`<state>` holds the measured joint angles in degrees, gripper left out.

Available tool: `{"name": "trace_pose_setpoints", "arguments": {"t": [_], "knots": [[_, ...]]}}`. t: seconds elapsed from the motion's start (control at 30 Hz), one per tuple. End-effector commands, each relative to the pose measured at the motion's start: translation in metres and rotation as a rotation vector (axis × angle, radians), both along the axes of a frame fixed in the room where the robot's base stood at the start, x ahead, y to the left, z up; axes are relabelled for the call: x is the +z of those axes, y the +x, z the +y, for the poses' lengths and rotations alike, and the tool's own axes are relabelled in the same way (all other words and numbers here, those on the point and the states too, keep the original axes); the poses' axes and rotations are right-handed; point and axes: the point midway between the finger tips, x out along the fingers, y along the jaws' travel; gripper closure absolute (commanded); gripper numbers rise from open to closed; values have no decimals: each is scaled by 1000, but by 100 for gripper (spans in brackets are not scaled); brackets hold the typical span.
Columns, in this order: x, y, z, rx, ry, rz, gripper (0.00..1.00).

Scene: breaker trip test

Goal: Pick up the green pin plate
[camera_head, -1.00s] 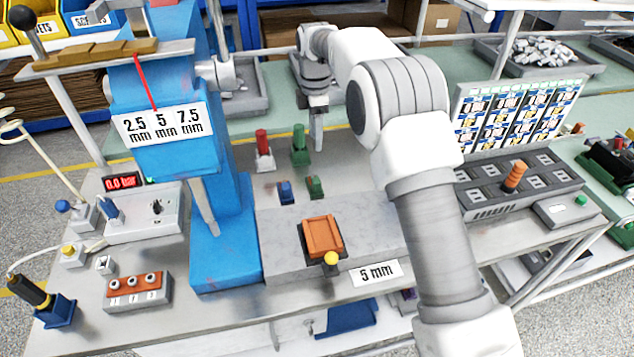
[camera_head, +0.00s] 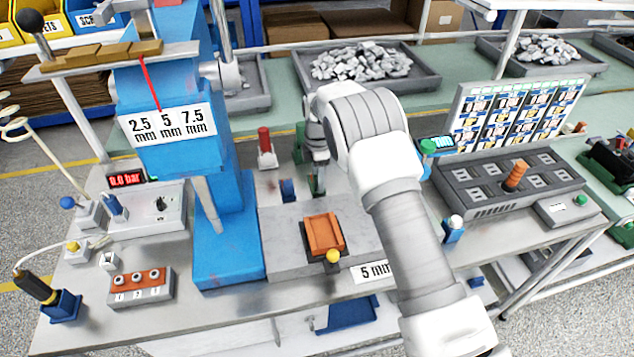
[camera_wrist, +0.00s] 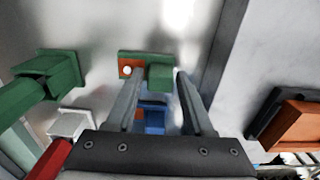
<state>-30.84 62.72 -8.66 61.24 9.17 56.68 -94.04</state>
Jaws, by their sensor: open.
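The green pin plate (camera_wrist: 160,75) is a small green block with an orange patch and a white round spot, seen at top centre in the wrist view. My gripper (camera_wrist: 159,82) is open, with one finger on each side of the plate's near part and the orange end reaching left. I cannot tell whether the fingers touch it. In the head view my gripper (camera_head: 318,190) is low over the table behind the grey slab and mostly hides the plate.
A small blue plate (camera_head: 288,190) stands close left of my gripper. A red-topped holder (camera_head: 265,148) and a taller green one (camera_head: 299,145) stand behind. The grey slab (camera_head: 285,240) with an orange tray (camera_head: 324,234) lies in front. The blue press (camera_head: 228,240) rises at left.

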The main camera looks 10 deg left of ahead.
Motion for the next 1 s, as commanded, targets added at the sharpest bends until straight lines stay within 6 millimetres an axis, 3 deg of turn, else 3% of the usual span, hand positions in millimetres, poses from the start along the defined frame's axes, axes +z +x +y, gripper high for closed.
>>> {"name": "trace_pose_setpoints", "arguments": {"t": [0.3, 0.6, 1.0], "knots": [[-8, 0, 0, 0, 1, 0, 48], [-7, 0, 0, 0, 1, 0, 100], [-6, 0, 0, 0, 2, -1, 100]]}}
